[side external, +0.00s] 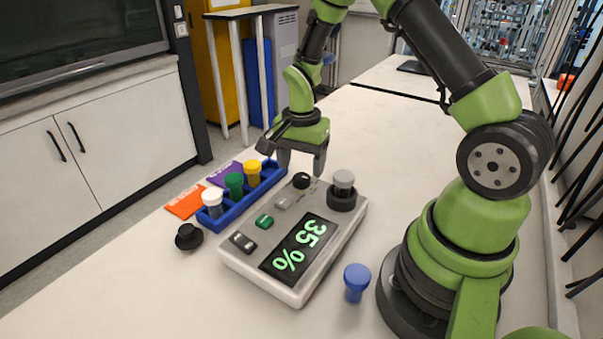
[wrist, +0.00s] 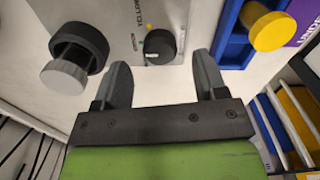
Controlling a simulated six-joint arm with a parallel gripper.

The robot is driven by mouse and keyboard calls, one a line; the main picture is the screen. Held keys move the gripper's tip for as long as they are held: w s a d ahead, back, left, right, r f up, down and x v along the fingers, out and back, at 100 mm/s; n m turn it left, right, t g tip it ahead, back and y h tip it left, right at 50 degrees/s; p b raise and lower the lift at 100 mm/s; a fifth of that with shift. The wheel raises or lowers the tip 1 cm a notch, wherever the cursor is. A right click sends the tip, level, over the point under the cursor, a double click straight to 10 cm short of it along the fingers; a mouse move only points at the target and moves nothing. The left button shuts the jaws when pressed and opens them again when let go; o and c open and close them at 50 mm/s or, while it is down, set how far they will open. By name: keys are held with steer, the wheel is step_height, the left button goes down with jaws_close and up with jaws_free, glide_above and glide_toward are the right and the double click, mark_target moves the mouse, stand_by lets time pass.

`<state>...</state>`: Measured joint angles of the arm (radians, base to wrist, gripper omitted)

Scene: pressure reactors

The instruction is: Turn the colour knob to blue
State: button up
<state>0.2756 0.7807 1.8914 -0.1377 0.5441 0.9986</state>
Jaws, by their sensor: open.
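The colour knob (wrist: 161,46) is a round black dial with a pale mark at its lower left edge in the wrist view. Small coloured dots and the printed word "YELLOW" lie beside it; which colour the mark points at is hard to tell. In the side view the knob (side external: 301,180) sits on the far part of the white device (side external: 233,256). My gripper (side external: 302,164) is open and empty, its fingers pointing down just above and behind the knob. In the wrist view the open fingers (wrist: 162,66) are spread either side of the knob, seemingly without touching it.
A grey-topped cylinder in a black collar (side external: 342,200) stands close right of the knob. A blue rack (side external: 238,208) with white, green and yellow capped pieces is left. A loose blue piece (side external: 356,279) and black piece (side external: 188,237) stand on the table. The display reads 35 %.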

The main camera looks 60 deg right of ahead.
mark_target(302, 176)
steer(key=shift+f, duration=1.55)
steer(key=c, duration=0.9)
steer(key=shift+c, duration=0.2)
steer(key=shift+n, duration=0.3)
steer(key=n, duration=0.5)
steer(key=shift+n, duration=0.3)
steer(key=n, duration=0.5)
steer(key=shift+n, duration=0.3)
